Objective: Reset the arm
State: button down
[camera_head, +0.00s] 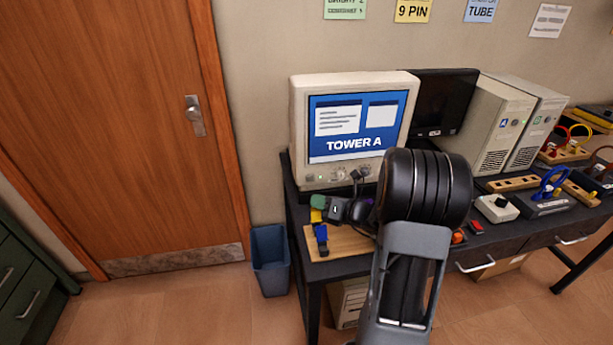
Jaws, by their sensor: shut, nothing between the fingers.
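My arm rises from the bottom of the head view, and its thick black joint stands in front of the desk. My gripper (335,211) shows small and dark to the left of that joint, in front of the monitor's base. It is shut and holds nothing. It appears over or near a wooden board (346,243) with green, yellow and blue connectors (320,236). I cannot tell the exact gap between the gripper and the connectors. My arm hides the part of the desk behind it.
A beige monitor (298,131) reading "TOWER A" stands on the dark desk (299,215). Two beige towers (493,130), a dark monitor (450,90), a switch box (496,208) and cable boards are to the right. A blue bin (270,262) stands left of the desk; floor before the door is clear.

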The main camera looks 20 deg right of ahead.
jog(key=s+a+r+n+g+p, duration=0.1)
jog(key=s+a+r+n+g, duration=0.2)
jog(key=s+a+n+g, duration=0.5)
jog(key=s+a+r+n+g+p, duration=0.2)
jog(key=s+a+n+g, duration=0.3)
jog(key=n, duration=0.7)
jog(key=s+r+n+t+h, duration=0.1)
jog(key=s+n+h, duration=0.1)
jog(key=n, duration=0.3)
jog(key=s+d+r+n+t+h+p, duration=0.1)
jog(key=s+r+n+h, duration=0.1)
jog(key=n+h, duration=0.2)
jog(key=s+d+r+n+t+h, duration=0.1)
jog(key=s+n+h, duration=0.1)
jog(key=n, duration=0.5)
jog(key=shift+d+r+n+h, duration=0.25)
jog(key=shift+n+h, duration=0.15)
jog(key=shift+h, duration=0.2)
dwell(2.0)
